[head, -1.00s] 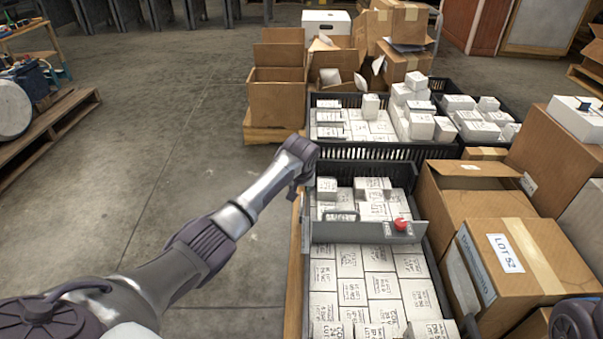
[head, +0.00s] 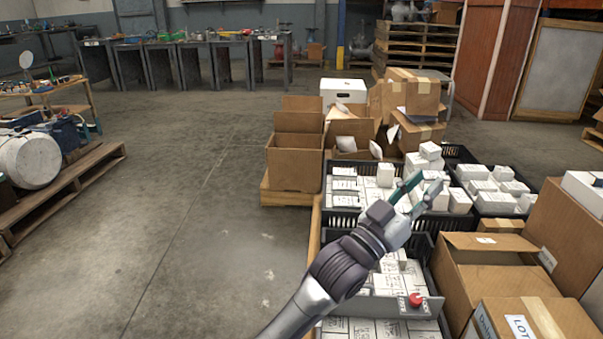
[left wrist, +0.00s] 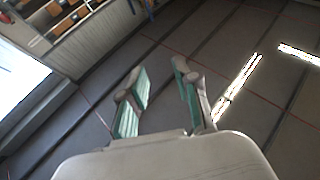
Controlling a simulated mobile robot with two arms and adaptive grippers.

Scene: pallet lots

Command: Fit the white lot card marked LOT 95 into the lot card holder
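My left gripper (head: 419,188) is raised over the black crates of white boxes, with its teal fingers pointing up and apart. The left wrist view shows the same fingers (left wrist: 160,75) spread, with nothing between them. I cannot make out a card marked LOT 95 or pick out its holder for certain. A white card reading LOT (head: 522,327) is on a cardboard box at the lower right, cut by the frame's edge. A grey bar with a red knob (head: 415,300) crosses the near crate, below my left arm. My right gripper is out of view.
The far crate (head: 345,219) and a second crate beside it hold white boxes. Open cardboard boxes (head: 294,165) stand behind on a pallet, and an open carton (head: 490,280) is at the right.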

